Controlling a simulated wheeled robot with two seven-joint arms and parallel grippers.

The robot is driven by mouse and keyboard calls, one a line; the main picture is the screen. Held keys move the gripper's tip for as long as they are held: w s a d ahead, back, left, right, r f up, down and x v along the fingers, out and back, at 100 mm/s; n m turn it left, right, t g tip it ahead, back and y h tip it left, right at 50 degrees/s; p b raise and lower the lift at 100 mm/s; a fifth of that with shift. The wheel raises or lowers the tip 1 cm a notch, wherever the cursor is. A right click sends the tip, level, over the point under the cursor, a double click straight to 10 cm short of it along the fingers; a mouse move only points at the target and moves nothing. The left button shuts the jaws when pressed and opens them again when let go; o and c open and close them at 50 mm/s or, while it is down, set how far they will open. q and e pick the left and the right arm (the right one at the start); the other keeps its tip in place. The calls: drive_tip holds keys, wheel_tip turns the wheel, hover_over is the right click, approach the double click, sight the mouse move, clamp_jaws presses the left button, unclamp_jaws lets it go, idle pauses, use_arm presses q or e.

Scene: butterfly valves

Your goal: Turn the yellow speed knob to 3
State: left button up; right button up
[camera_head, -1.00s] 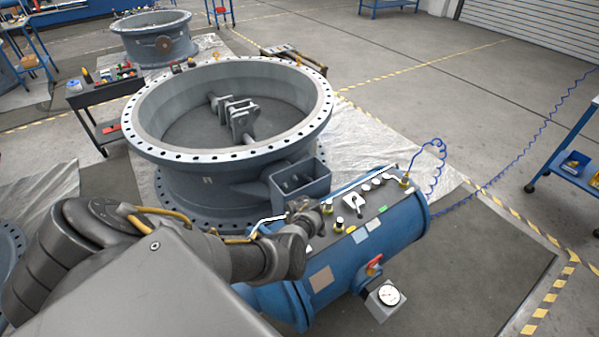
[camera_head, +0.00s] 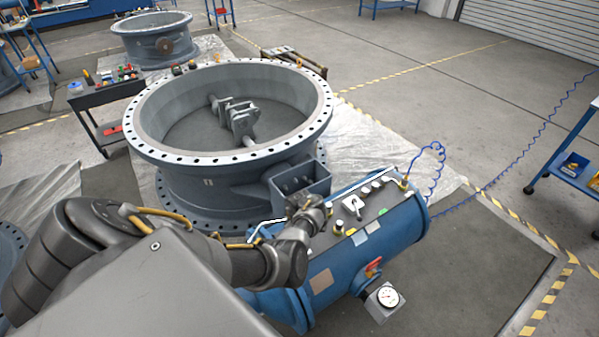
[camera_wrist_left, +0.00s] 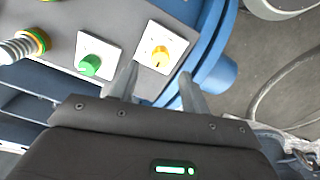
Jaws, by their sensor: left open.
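The yellow speed knob (camera_wrist_left: 160,58) sits on a white square plate on the grey control panel in the left wrist view. A green knob (camera_wrist_left: 89,65) on its own white plate is to its left. My left gripper (camera_wrist_left: 158,82) is open, its two fingers pointing toward the panel. The fingertips appear just below the yellow knob, to either side of it. I cannot tell how far they are from the panel. In the head view my left wrist is over the near end of the blue cylinder (camera_head: 322,262) and hides the yellow knob. My right gripper is not in view.
A spring-like fitting (camera_wrist_left: 22,47) stands at the panel's left. A large grey valve ring (camera_head: 215,155) lies behind the cylinder. A pressure gauge (camera_head: 387,298) hangs at the cylinder's near side. A tool cart (camera_head: 103,92) is at the back left.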

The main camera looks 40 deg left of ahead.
use_arm(q)
wheel_tip(320, 180, up, 6)
drive_tip(key=p, duration=0.1)
drive_tip(key=shift+r+p, duration=0.15)
drive_tip(key=shift+p, duration=0.2)
